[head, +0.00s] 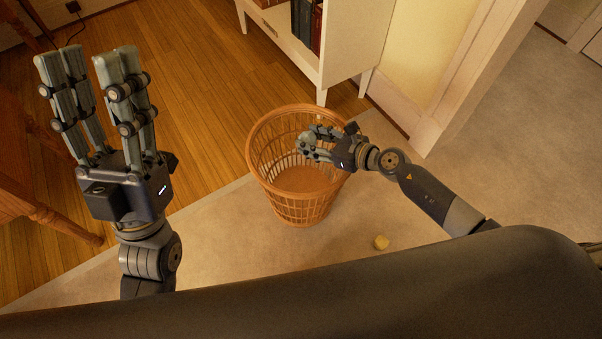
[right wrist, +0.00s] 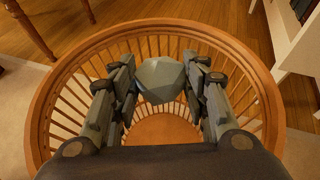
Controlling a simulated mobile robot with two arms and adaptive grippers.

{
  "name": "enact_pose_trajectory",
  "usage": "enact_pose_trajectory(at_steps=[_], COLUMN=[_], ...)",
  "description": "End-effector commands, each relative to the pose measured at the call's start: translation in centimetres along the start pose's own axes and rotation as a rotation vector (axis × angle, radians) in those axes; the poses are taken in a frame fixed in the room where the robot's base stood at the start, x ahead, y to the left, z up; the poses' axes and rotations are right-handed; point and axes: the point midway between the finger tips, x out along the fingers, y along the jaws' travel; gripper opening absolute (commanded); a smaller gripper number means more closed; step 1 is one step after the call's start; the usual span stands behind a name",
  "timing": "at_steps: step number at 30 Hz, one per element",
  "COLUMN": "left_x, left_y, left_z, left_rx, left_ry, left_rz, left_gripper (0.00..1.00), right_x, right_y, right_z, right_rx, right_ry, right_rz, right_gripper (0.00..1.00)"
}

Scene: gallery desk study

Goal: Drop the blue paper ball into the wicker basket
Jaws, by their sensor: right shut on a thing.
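The wicker basket (head: 297,205) stands upright on the pale carpet in the middle of the head view, its round rim wide open. Its rim (right wrist: 40,120) fills much of the right wrist view. My right gripper (head: 308,144) is over the basket's opening. In the right wrist view, my right gripper is shut on the blue paper ball (right wrist: 160,80), a pale blue-grey faceted lump held between the fingertips above the basket's floor. In the head view the fingers largely hide the ball. My left gripper (head: 95,62) is raised at the left, fingers apart and empty.
A white bookcase (head: 345,45) with books stands behind the basket. Wooden furniture legs (head: 45,215) are at the left. Carpet to the right is clear.

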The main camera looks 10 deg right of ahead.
Motion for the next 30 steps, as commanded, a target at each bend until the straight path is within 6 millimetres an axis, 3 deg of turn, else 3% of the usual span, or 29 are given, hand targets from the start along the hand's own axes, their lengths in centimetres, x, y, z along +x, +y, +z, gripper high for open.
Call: enact_pose_trajectory(at_steps=[8,9,12,23,30], left_x=[0.0,0.0,0.0,0.0,0.0], left_y=[0.0,0.0,0.0,0.0,0.0], left_z=[-0.1,-0.1,-0.1,-0.1,-0.1], left_rx=[0.000,0.000,0.000,-0.001,-0.001], left_ry=[0.007,0.007,0.006,0.005,0.005], left_rz=[0.000,0.000,0.000,-0.001,0.000], left_gripper=[0.40,0.40,0.40,0.40,0.40], right_x=[0.0,0.0,0.0,-0.2,-3.3], right_y=[0.0,0.0,0.0,0.0,0.0], right_z=[0.0,0.0,0.0,0.0,-0.1], right_rx=[0.000,0.000,0.000,0.000,-0.002], right_ry=[0.000,0.000,0.000,0.000,0.003], right_rz=[0.000,0.000,0.000,0.000,0.000], right_gripper=[0.30,0.47,0.66,0.66,0.66])
